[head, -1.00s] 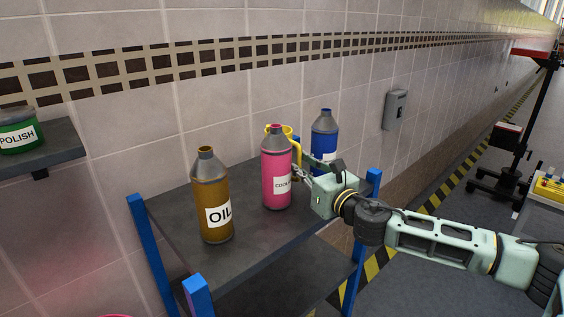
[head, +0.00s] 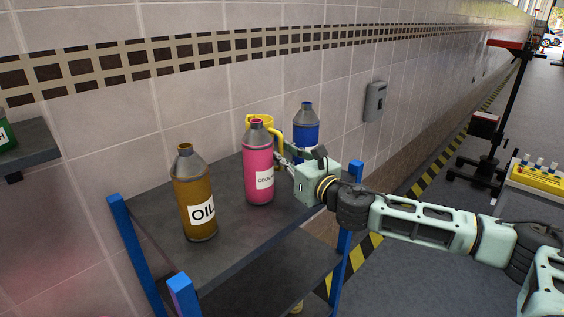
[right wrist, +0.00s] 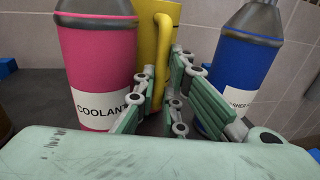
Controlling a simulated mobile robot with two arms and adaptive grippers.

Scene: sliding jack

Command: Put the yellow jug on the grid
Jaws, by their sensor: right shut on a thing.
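The yellow jug (head: 264,120) is at the back of the dark shelf, mostly hidden behind the pink coolant bottle (head: 258,165). Its rim and handle show above and to the right of that bottle. My right gripper (head: 283,158) reaches in from the right, between the pink bottle and the blue bottle (head: 306,128), and is shut on the jug's handle. In the right wrist view the jug (right wrist: 150,40) stands upright with its handle towards me, between the fingers. No grid is clearly recognisable. My left gripper is not in view.
A brown oil bottle (head: 195,195) stands at the shelf's left. The shelf (head: 240,240) has blue posts and backs onto a tiled wall. At right are a yellow tray (head: 537,175) on a bench and a red-topped stand (head: 485,125). Open floor lies between.

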